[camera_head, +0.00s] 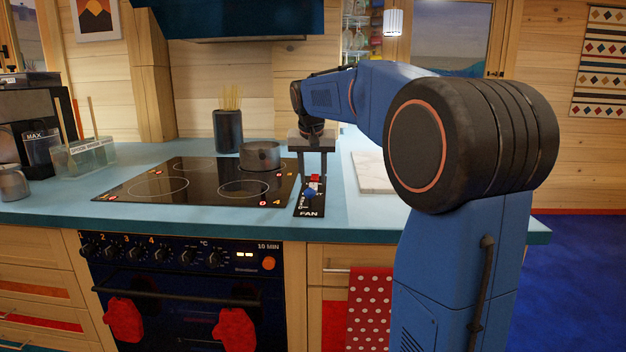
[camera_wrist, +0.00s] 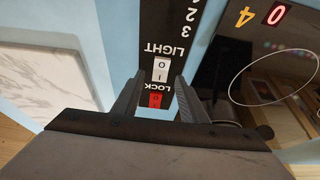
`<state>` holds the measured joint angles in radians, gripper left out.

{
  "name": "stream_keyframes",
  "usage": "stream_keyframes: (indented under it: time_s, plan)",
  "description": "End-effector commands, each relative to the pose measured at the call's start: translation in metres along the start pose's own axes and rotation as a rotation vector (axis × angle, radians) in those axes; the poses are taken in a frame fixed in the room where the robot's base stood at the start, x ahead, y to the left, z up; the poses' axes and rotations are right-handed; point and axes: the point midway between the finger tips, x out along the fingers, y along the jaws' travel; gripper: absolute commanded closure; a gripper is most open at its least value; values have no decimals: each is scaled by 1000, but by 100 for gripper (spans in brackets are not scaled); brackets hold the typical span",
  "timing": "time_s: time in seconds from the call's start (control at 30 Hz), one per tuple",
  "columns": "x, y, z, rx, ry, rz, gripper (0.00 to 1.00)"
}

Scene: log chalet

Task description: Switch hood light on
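A narrow black control panel (camera_head: 311,204) marked FAN lies on the counter, right of the cooktop. It carries a blue knob (camera_head: 309,192) and a red switch (camera_head: 315,178). In the wrist view the panel (camera_wrist: 176,30) reads upside down. A white rocker switch (camera_wrist: 161,68) marked 0 and 1 sits beside the word LIGHT. The red switch (camera_wrist: 155,100) beside LOCK is nearer my wrist. My gripper (camera_wrist: 160,80) points down over the panel with its fingers apart, one on each side of these switches, and holds nothing. Whether the fingertips touch the panel cannot be told.
The dark blue hood (camera_head: 235,18) hangs above the black cooktop (camera_head: 185,182). A grey pot (camera_head: 260,155) stands on the cooktop, close left of my gripper. A utensil holder (camera_head: 228,131) is behind. A white marble board (camera_head: 372,172) lies right of the panel.

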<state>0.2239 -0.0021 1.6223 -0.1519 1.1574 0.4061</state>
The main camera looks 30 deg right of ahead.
Motion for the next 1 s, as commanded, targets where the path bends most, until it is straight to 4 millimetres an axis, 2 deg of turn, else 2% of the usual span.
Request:
stream_keyframes:
  time_s: [0.2,0.5,0.53,0.67,0.7,1.0]
  plan:
    - [15,0,0,0,0,0,61]
    - [17,0,0,0,1,0,61]
    - [17,0,0,0,1,0,66]
    - [16,0,0,0,0,0,97]
    - [16,0,0,0,0,0,100]
    - [19,0,-4,2,-68,2,100]
